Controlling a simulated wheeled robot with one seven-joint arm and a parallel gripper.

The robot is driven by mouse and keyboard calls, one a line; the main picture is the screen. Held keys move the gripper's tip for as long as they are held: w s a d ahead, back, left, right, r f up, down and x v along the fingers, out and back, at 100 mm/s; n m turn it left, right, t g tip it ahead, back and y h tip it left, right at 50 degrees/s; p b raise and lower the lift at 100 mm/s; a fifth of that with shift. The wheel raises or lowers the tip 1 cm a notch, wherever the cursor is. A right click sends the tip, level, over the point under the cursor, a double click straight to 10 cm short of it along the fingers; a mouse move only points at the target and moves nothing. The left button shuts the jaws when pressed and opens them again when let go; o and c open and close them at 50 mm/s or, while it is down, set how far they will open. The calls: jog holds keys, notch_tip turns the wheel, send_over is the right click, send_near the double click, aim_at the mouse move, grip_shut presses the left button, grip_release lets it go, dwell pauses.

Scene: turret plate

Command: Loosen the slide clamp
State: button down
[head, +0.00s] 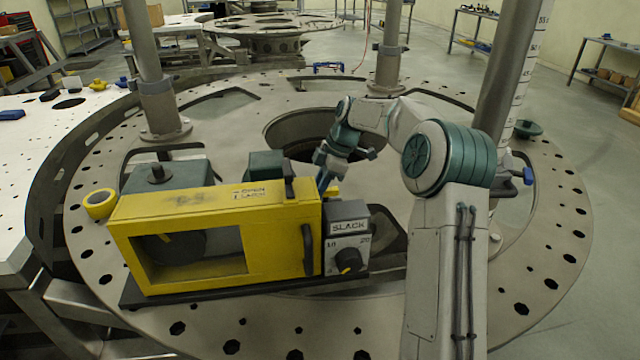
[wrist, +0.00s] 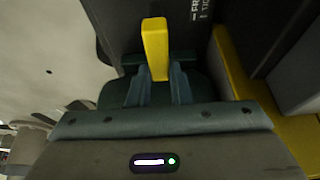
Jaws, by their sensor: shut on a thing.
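A yellow lever (wrist: 155,45), which looks like the slide clamp's handle, stands between my gripper's fingers in the wrist view. My gripper (wrist: 158,88) is shut on it, with one finger on each side. A dark face beside it carries a partly cut-off white label (wrist: 200,10). In the head view my gripper (head: 324,178) reaches down behind the right end of the yellow housing (head: 210,205). A bit of yellow (head: 333,190) shows by the fingertips there. The clamp's body and the lower fingertips are hidden by the housing.
A grey box marked SLACK (head: 348,228) with a black knob (head: 349,260) adjoins the housing. A latch labelled OPEN (head: 290,180) is on its top. A yellow tape roll (head: 100,203) lies to the left. Upright columns (head: 150,70) stand on the round plate (head: 540,250).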

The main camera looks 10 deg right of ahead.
dwell(0.4)
jog(key=c, duration=1.3)
grip_release()
jog(key=v, duration=1.4)
jog(key=shift+a+f, duration=0.1)
